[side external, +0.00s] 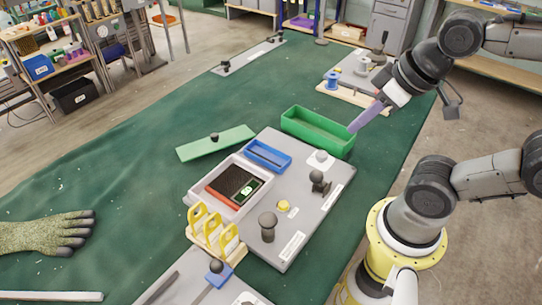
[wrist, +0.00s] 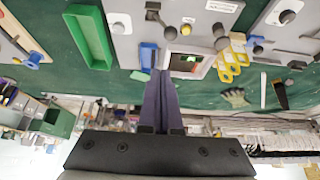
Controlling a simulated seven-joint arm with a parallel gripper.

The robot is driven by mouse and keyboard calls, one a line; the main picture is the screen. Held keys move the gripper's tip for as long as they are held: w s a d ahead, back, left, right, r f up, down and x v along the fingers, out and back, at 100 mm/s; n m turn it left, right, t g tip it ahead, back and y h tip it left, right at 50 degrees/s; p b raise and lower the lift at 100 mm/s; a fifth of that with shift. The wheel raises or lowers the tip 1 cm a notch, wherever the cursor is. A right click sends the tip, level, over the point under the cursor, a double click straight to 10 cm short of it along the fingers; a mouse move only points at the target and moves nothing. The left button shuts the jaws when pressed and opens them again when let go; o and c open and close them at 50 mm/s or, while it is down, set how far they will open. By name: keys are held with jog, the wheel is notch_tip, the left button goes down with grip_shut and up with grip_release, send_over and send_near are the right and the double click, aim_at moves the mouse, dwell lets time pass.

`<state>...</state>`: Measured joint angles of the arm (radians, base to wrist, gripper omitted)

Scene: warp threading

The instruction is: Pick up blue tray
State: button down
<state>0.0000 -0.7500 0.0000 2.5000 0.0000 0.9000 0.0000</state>
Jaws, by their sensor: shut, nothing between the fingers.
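The blue tray (side external: 268,155) is a small, shallow rectangular tray with an open top. It sits on the grey board (side external: 262,220), between a green box and a white tray. In the wrist view the blue tray (wrist: 147,54) shows just beyond my fingertips, which partly cover it. My gripper (side external: 353,128) has long purple fingers that point down and left. It is above and right of the blue tray, apart from it, near the right end of the green box. In the wrist view the fingers of my gripper (wrist: 162,73) lie together with nothing between them.
The open green box (side external: 318,131) is next to the blue tray. A white tray (side external: 220,205) holding a dark and red block stands on its other side. Black knobs (side external: 267,221), yellow loops (side external: 208,224) and a flat green lid (side external: 215,143) are nearby.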

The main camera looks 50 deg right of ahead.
grip_release()
dwell(0.6)
jog(key=g, duration=0.1)
send_over(265, 157)
jog(key=s, duration=0.4)
jog(key=f, duration=1.7)
jog(key=shift+s+d+f, duration=0.1)
jog(key=shift+s+f, duration=0.1)
jog(key=shift+f, duration=0.15)
jog(key=shift+w+x, duration=0.15)
jog(key=shift+x, duration=1.45)
jog(key=shift+w+x, duration=0.1)
jog(key=shift+x, duration=1.45)
